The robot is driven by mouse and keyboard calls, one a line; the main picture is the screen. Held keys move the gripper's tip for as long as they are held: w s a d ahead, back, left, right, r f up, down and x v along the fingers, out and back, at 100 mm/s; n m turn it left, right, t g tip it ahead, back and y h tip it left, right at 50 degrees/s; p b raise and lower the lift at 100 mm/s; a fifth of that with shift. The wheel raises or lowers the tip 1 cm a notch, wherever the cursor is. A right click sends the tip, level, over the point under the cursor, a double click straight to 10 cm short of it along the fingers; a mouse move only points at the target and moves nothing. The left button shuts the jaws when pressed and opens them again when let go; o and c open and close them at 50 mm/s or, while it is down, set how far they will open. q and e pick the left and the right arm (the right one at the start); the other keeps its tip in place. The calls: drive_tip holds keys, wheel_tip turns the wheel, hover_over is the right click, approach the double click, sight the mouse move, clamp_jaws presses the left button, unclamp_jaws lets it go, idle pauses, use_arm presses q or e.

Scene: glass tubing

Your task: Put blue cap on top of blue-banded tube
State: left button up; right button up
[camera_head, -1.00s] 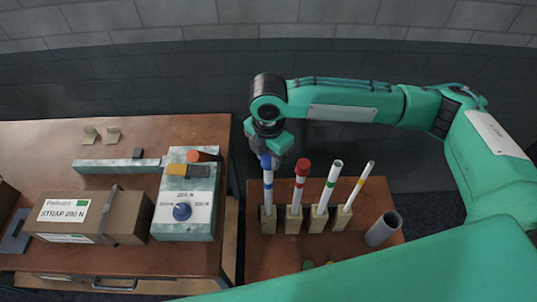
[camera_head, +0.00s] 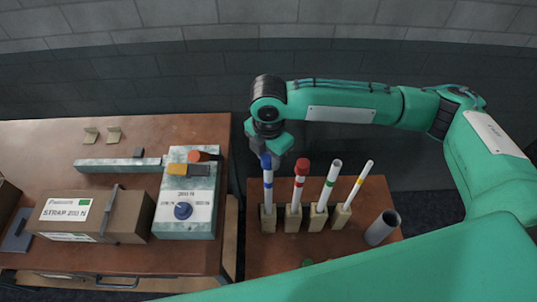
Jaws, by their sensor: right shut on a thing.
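The blue-banded tube (camera_head: 268,199) stands upright in the leftmost wooden block of a row on the right-hand table. The blue cap (camera_head: 266,161) is at the tube's top end, right below my right gripper (camera_head: 267,150). My right gripper is shut on the blue cap; its fingertips are partly hidden by the wrist. From this angle I cannot tell whether the cap is fully seated or just touching the rim. My left gripper is not in view.
A grey cylinder (camera_head: 382,228) leans at the right. A box (camera_head: 90,215) and a dial device (camera_head: 187,200) occupy the left table (camera_head: 120,260).

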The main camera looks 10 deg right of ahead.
drive_tip(key=shift+f, duration=1.2)
idle(0.8)
drive_tip(key=o, duration=1.6)
drive_tip(key=shift+c, duration=0.2)
drive_tip(key=shift+r+p, duration=0.2)
drive_tip(key=shift+p, duration=0.15)
drive_tip(key=shift+r+p, duration=3.9)
drive_tip(key=shift+p, duration=0.1)
drive_tip(key=shift+s+f, duration=0.1)
drive_tip(key=shift+f, duration=0.05)
